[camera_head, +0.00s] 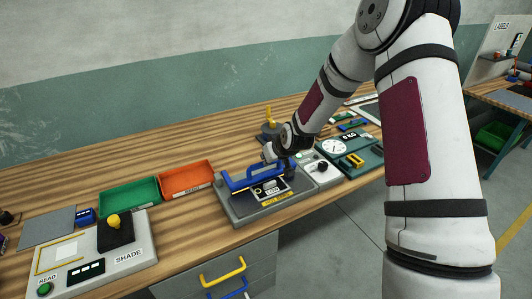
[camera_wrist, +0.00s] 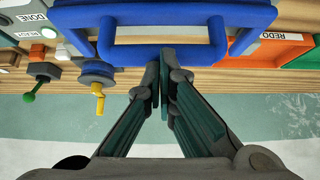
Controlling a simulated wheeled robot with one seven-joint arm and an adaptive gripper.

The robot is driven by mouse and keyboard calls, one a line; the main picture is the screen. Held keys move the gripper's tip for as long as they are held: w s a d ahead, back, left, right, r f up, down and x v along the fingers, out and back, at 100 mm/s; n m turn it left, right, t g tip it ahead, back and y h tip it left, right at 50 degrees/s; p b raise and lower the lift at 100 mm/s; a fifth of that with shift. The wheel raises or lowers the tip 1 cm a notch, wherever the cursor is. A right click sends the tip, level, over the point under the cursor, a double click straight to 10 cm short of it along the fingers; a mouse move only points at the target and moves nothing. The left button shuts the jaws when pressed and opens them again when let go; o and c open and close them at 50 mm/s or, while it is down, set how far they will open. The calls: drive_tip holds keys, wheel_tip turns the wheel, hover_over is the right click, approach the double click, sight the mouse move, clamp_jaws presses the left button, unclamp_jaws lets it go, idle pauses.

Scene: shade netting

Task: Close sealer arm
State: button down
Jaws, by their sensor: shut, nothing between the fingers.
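The sealer is a grey base (camera_head: 240,214) with a blue arm (camera_head: 240,183) across it, near the table's front edge in the head view. The blue arm stands somewhat above the base; its exact angle is hard to tell. In the wrist view its blue handle bar (camera_wrist: 130,55) runs across the top. My gripper (camera_wrist: 164,55) is shut and empty, with its fingertips at the middle of the handle bar. I cannot tell whether they touch it. In the head view my gripper (camera_head: 283,166) is small and dark at the sealer's right side, partly hiding it.
A green tray (camera_head: 130,196) and an orange tray (camera_head: 187,180) stand left of the sealer. A SHADE panel with a yellow-knobbed device (camera_head: 113,221) is at front left. A white unit (camera_head: 322,172) and a dial scale (camera_head: 334,147) stand to the right. Drawers are below the table.

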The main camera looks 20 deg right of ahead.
drive_tip(key=shift+s+f, duration=0.25)
drive_tip(key=shift+f, duration=0.1)
idle(0.4)
